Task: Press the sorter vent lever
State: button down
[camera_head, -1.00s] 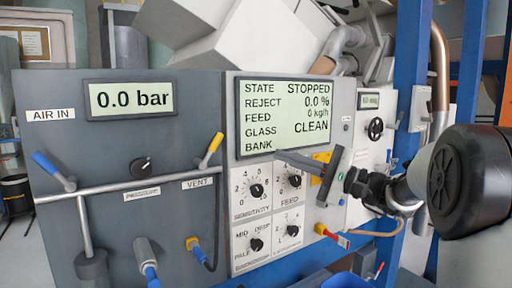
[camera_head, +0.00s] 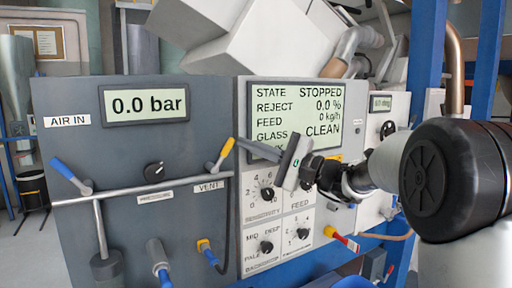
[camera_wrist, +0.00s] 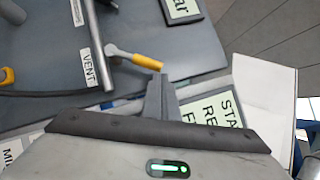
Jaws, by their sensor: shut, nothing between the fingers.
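The vent lever (camera_head: 221,153) has a yellow handle and sits on the grey panel above the VENT label (camera_head: 209,187). Its handle points up and to the right. In the wrist view the yellow lever (camera_wrist: 140,60) lies beside the label VENT (camera_wrist: 89,67). My gripper (camera_head: 240,142) is shut and empty, with its fingers pointing left, their tips beside the handle's free end. In the wrist view the gripper fingertips (camera_wrist: 158,77) are close to that end. I cannot tell whether they touch it.
A pressure display (camera_head: 146,103) reads 0.0 bar. A blue-handled lever (camera_head: 66,171) is at the left, under AIR IN. A status screen (camera_head: 297,108) reads STOPPED and stands behind my gripper. Knobs (camera_head: 267,194) lie below it. A horizontal pipe (camera_head: 135,191) crosses the grey panel.

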jog(key=shift+r, duration=0.1)
dwell(0.3)
jog(key=shift+s+a+r+n+g, duration=0.1)
jog(key=shift+a+r+n+g, duration=0.1)
jog(key=shift+n+g, duration=0.15)
jog(key=shift+r+b, duration=0.1)
jog(key=shift+b, duration=0.2)
jog(key=s+a+r+n+g+h+b, duration=0.1)
jog(key=s+a+r+n+h+b, duration=0.2)
jog(key=a+n, duration=0.6)
jog(key=s+h, duration=0.2)
jog(key=h, duration=0.1)
jog(key=shift+s+r+n+h+b, duration=0.15)
jog(key=shift+s+n+h+b, duration=0.2)
jog(key=shift+h+b, duration=0.05)
jog(key=shift+a+g, duration=0.2)
jog(key=shift+g, duration=0.05)
